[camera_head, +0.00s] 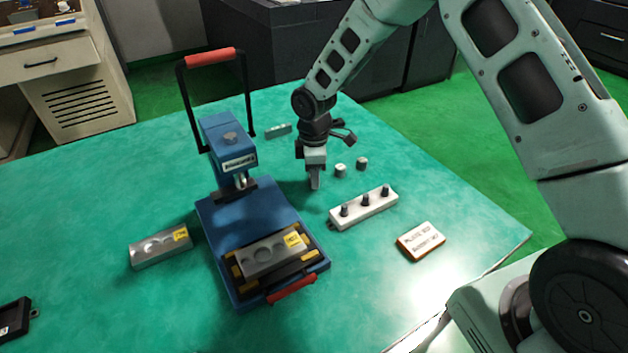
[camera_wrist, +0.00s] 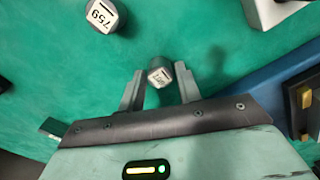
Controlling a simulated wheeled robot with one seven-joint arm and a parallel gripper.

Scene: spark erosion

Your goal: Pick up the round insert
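Two small grey round inserts with pale tops stand on the green table, the nearer insert (camera_head: 340,170) and the farther insert (camera_head: 362,163), both just right of my gripper (camera_head: 315,184) in the head view. My gripper points down, fingers apart. In the wrist view my gripper (camera_wrist: 160,92) is open, and a small insert (camera_wrist: 160,75) with a white label shows in the gap between the fingers, with space on both sides. I cannot tell how far below the fingertips it is.
A blue press (camera_head: 255,220) with a red-gripped handle stands left of my gripper, holding a metal plate (camera_head: 270,255). A white rack with black pegs (camera_head: 363,208), a labelled tile (camera_head: 421,240), a loose metal plate (camera_head: 160,247) and a small block (camera_head: 278,131) lie around.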

